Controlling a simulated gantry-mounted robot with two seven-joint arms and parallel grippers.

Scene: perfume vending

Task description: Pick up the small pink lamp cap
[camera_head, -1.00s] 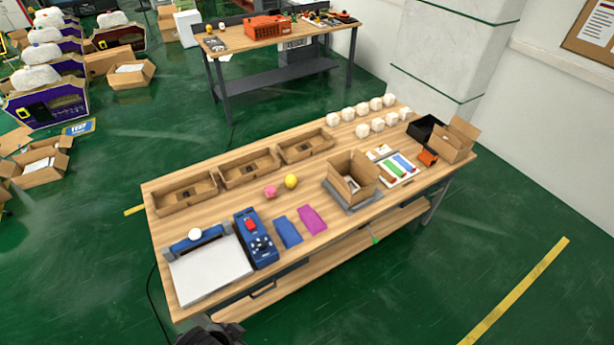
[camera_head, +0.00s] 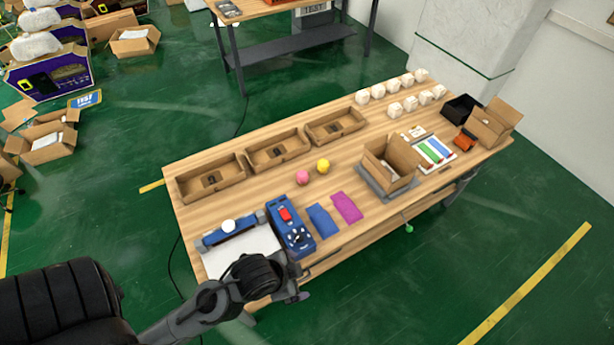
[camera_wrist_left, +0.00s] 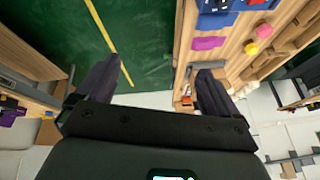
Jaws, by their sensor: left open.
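The small pink lamp cap (camera_head: 302,177) sits on the wooden table (camera_head: 345,165), just left of a yellow ball-like cap (camera_head: 323,166). In the left wrist view the pink cap (camera_wrist_left: 251,48) shows at the upper right, beside the yellow one (camera_wrist_left: 264,31). My left gripper (camera_wrist_left: 158,85) is open and empty, its two dark fingers spread apart. In the head view my left arm reaches in from the lower left over the table's front left corner, apart from the pink cap. My right gripper is in neither view.
A blue control box (camera_head: 290,228) with a red part and a white-topped machine (camera_head: 238,252) stand at the front left. Blue (camera_head: 323,221) and magenta (camera_head: 346,208) pieces lie flat beside them. Shallow cardboard trays (camera_head: 277,150) line the back. An open box (camera_head: 390,160) stands to the right.

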